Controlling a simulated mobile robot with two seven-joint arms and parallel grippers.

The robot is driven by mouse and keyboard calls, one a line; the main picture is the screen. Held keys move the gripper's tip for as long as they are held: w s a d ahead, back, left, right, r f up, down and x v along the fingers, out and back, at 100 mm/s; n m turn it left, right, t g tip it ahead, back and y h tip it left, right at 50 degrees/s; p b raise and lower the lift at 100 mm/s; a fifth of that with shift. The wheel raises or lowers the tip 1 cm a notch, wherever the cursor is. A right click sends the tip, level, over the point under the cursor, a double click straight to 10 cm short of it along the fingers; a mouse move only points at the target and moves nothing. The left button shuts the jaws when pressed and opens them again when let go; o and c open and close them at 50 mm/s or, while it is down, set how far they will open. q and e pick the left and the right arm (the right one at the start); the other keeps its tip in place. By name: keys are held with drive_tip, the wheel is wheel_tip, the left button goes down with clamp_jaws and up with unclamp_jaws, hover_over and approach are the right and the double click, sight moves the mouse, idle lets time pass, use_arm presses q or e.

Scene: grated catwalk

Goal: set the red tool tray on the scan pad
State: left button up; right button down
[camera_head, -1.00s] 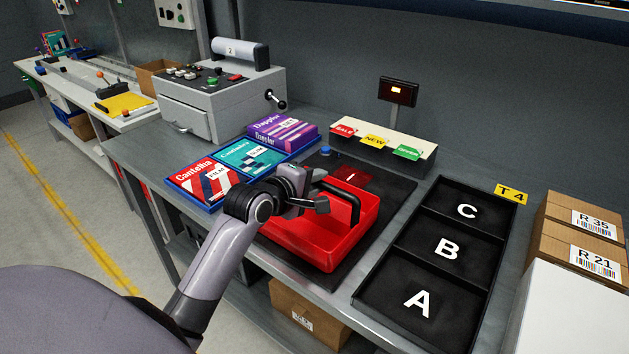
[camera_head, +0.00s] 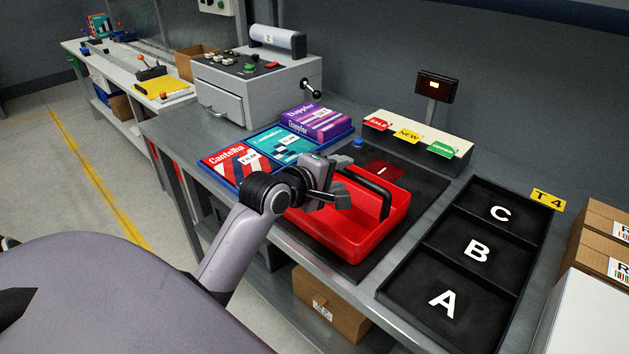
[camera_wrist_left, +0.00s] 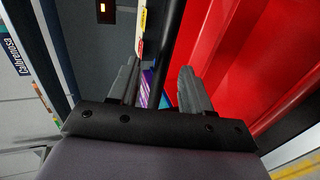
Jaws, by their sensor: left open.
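The red tool tray (camera_head: 345,237) with its black handle (camera_head: 376,193) rests on the dark scan pad (camera_head: 415,197). The pad's red-lit window (camera_head: 384,170) shows just behind the tray. My left gripper (camera_head: 343,198) is open at the near left end of the handle and partly covers the tray. In the left wrist view the dark handle (camera_wrist_left: 171,45) runs between the two spread fingers (camera_wrist_left: 158,88), with the red tray wall (camera_wrist_left: 255,60) to the right. I cannot tell whether a finger touches the handle. My right gripper is not in view.
Boxed items in a blue tray (camera_head: 235,184) lie left of the pad. A grey machine (camera_head: 250,85) stands behind them. A sign holder with coloured tags (camera_head: 450,165) and a small display (camera_head: 436,87) are at the back. A black sectioned tray (camera_head: 428,262) lies on the right.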

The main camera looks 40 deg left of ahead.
use_arm(q)
drive_tip(key=v, duration=0.8)
drive_tip(key=shift+s, duration=0.4)
drive_tip(key=shift+r, duration=0.15)
drive_tip(key=s+d+f+m+g, duration=0.5)
drive_tip(key=s+f+m, duration=0.4)
drive_tip(key=s+f, duration=0.1)
drive_tip(key=s+d+f+m+g, duration=0.4)
drive_tip(key=s+f+m+g, duration=0.1)
drive_tip(key=s+f+m, duration=0.45)
drive_tip(key=w+d+f+t, duration=0.1)
drive_tip(key=w+f+t, duration=0.1)
drive_tip(key=f+t, duration=0.1)
drive_tip(key=w+d+f+m+t+h, duration=0.1)
drive_tip(key=w+d+f+t, duration=0.1)
drive_tip(key=f, duration=0.4)
drive_tip(key=shift+w+t, duration=0.45)
drive_tip(key=shift+t, duration=0.25)
drive_tip(key=shift+d, duration=0.1)
